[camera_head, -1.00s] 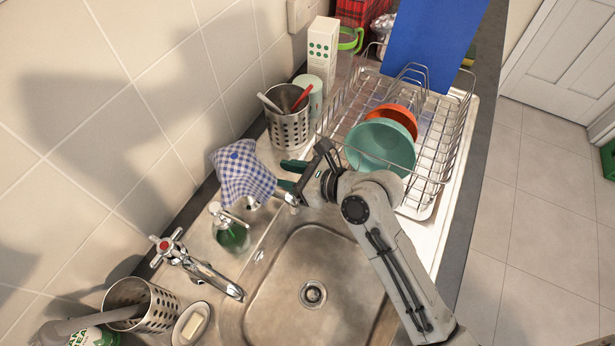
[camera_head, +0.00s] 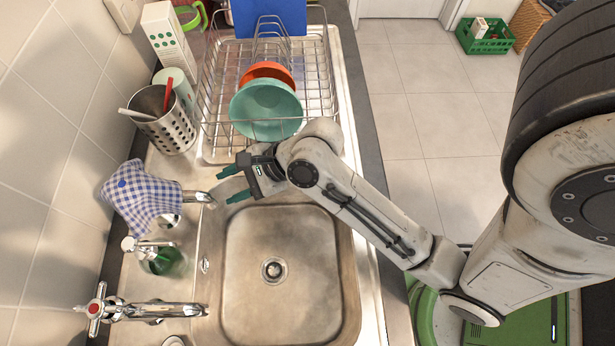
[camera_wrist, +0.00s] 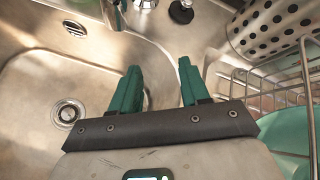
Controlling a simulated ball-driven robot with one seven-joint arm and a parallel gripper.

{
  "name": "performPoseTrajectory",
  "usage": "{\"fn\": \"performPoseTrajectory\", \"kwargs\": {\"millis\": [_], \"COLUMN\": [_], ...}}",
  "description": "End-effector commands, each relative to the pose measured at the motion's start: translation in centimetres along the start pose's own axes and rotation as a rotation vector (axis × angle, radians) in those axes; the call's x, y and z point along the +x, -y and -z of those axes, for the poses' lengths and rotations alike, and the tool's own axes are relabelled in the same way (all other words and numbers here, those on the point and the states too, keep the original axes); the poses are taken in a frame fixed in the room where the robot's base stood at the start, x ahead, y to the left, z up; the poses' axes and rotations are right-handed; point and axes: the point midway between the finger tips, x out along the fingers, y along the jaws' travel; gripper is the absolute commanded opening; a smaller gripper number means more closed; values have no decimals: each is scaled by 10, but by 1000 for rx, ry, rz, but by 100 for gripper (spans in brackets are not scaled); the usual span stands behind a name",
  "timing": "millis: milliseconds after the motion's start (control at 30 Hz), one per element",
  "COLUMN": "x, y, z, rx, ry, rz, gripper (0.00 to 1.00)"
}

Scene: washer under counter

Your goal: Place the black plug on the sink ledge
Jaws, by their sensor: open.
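A small black round object with a shiny knob, which looks like the black plug (camera_wrist: 181,12), stands on the steel sink ledge (camera_wrist: 163,33) at the top of the wrist view, close to the metal utensil holder. I cannot make it out in the head view. My gripper (camera_head: 223,187) is over the far left corner of the sink basin (camera_head: 290,235), below the dish rack. In the wrist view my gripper (camera_wrist: 158,66) is open, with nothing between its two green fingers. The plug is beyond the fingertips and apart from them. The drain (camera_head: 273,270) shows in the basin floor.
A checked cloth (camera_head: 145,200) hangs over a tap left of my gripper. A soap bottle (camera_head: 165,260) and a red-marked tap (camera_head: 150,312) stand nearer. The utensil holder (camera_head: 165,120) and dish rack (camera_head: 210,130) with bowls stand behind. The basin is empty.

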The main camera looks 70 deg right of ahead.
Motion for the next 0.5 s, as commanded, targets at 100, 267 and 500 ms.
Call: {"fn": "performPoseTrajectory", "kwargs": {"millis": [100,267,500], "x": [-2,-12,-40], "y": [-22,-48,-80], "z": [21,50,89], "rx": [-337,-794,-1430], "ry": [-102,-199,-225], "rz": [-99,-280,-639], "gripper": [46,46,46]}}
